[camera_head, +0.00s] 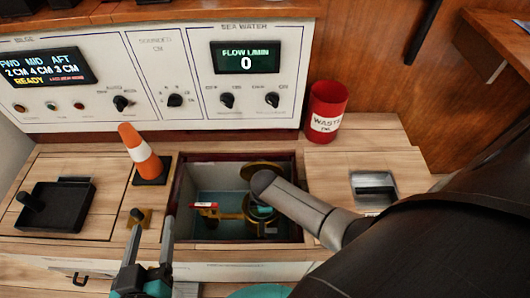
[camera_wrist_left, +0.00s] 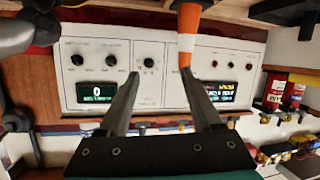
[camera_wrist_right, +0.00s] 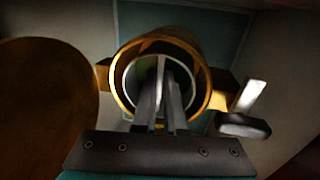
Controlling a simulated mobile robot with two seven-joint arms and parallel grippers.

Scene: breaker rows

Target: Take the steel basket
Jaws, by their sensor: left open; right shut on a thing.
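The steel basket (camera_wrist_right: 131,82) shows in the right wrist view as a pale round rim with a bar across it, inside a brass strainer housing (camera_wrist_right: 205,90). My right gripper (camera_wrist_right: 161,88) is shut on the bar of the basket, its fingers within the housing mouth. In the head view my right arm reaches into the open floor hatch (camera_head: 181,205), and the basket cannot be made out clearly. The round brass lid (camera_wrist_right: 45,105) stands swung open beside the housing. My left gripper (camera_head: 151,243) is open and empty, in front of the hatch at left.
An orange-and-white cone (camera_head: 140,153) stands left of the hatch, near a black tray (camera_head: 57,207). A red waste bin (camera_head: 326,107) stands behind right. A recessed steel handle (camera_head: 374,188) lies right of the hatch. The control panel (camera_head: 190,65) closes the back.

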